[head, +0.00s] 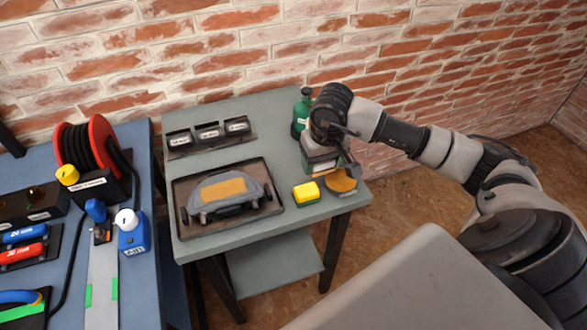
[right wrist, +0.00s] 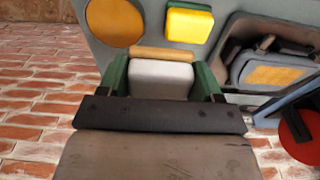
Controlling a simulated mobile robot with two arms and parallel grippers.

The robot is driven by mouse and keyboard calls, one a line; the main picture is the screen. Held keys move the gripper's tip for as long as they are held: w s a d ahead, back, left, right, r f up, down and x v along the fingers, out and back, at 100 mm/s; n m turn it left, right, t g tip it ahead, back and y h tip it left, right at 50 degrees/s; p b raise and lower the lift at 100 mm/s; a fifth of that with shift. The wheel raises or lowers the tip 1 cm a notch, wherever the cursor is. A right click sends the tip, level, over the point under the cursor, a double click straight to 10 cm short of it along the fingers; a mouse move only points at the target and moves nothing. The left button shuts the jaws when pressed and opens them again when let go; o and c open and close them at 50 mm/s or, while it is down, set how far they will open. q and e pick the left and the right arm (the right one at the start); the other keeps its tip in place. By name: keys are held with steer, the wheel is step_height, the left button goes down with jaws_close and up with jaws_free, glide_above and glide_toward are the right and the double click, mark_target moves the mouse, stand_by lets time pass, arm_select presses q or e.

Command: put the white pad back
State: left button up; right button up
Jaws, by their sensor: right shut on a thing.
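My right gripper (head: 322,166) is over the right end of the grey-green table (head: 283,217). In the right wrist view its green fingers (right wrist: 160,82) are shut on the white pad (right wrist: 160,78), a pale block with a tan strip along its far edge. The pad is mostly hidden by the gripper in the head view. A dark holder (head: 211,137) with three labelled slots stands at the table's back left; what its slots hold is too small to tell. My left gripper is not in view.
A yellow sponge (head: 306,193) and an orange disc (head: 341,182) lie close to the gripper. A green bottle (head: 301,115) stands behind it. A dark tray (head: 272,205) holds a grey tool with an orange patch. A blue bench (head: 140,170) stands left, beyond a gap.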

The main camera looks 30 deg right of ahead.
steer(key=p, duration=0.1)
glide_above(295, 175)
steer(key=f, duration=0.4)
steer(key=shift+s+a+f, duration=0.15)
steer(key=shift+s+f, duration=0.05)
steer(key=shift+f, duration=0.15)
step_height(295, 175, down, 3)
steer(key=shift+f+p, duration=0.1)
steer(key=shift+p, duration=0.35)
steer(key=shift+f, duration=0.45)
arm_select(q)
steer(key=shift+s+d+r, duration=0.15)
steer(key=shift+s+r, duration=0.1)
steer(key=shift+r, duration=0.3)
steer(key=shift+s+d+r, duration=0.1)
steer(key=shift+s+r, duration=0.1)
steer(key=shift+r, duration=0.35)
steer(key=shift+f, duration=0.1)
arm_select(e)
steer(key=shift+f, duration=0.1)
steer(key=o, duration=0.4)
steer(key=shift+f, duration=0.1)
steer(key=o, duration=0.5)
steer(key=shift+c, duration=0.2)
